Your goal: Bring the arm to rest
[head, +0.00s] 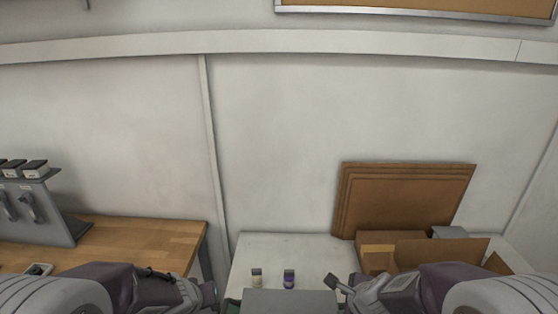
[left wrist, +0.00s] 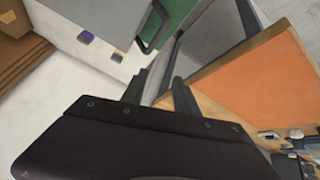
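My left arm comes in at the lower left of the head view, its gripper mostly cut off by the bottom edge. In the left wrist view my left gripper (left wrist: 159,78) has its two dark fingers apart with nothing between them. My right gripper (head: 336,284) shows at the bottom of the head view, over the white table (head: 290,248) and just right of a grey box (head: 290,301). It is small and seen from the side, so its opening is unclear. I see nothing clearly held in it.
Two small items, one pale-yellow (head: 257,279) and one purple (head: 289,280), stand behind the grey box. Brown cardboard sheets (head: 405,200) lean on the wall behind an open cardboard box (head: 440,252). A wooden bench (head: 150,240) with a grey rack (head: 40,208) is at left.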

